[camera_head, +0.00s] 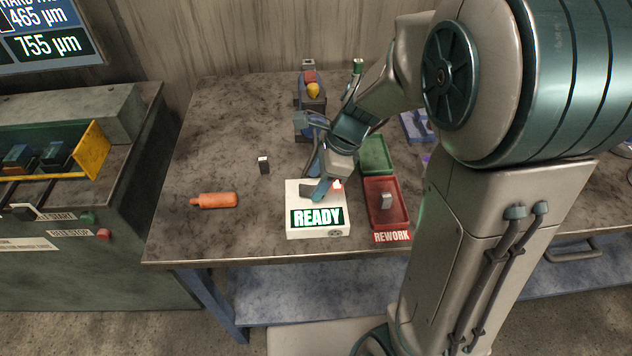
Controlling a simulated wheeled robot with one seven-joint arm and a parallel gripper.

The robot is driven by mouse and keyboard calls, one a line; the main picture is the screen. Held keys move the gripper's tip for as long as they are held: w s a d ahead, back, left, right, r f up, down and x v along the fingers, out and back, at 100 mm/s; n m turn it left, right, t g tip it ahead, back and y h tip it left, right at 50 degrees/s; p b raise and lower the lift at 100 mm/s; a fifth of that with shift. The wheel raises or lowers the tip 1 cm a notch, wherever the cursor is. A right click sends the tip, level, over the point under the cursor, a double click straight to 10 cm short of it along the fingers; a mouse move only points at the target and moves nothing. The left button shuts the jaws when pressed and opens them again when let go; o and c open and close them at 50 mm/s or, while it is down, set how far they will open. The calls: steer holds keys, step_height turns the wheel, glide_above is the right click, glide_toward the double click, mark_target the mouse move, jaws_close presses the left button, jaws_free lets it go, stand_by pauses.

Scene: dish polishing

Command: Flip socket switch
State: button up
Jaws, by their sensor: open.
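My gripper (315,186) is open and points down over the back of the box's top, just left of the red part. I cannot tell whether the fingers touch the box. The gripper and wrist hide part of the box's back.
A red REWORK tray (373,222) with a grey piece (386,201) stands close right of the box, a green tray (377,150) behind it. An orange bottle (214,200) lies left. The table's left part is mostly clear.

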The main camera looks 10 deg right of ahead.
steer(key=shift+a+f, duration=0.25)
steer(key=shift+f, duration=0.4)
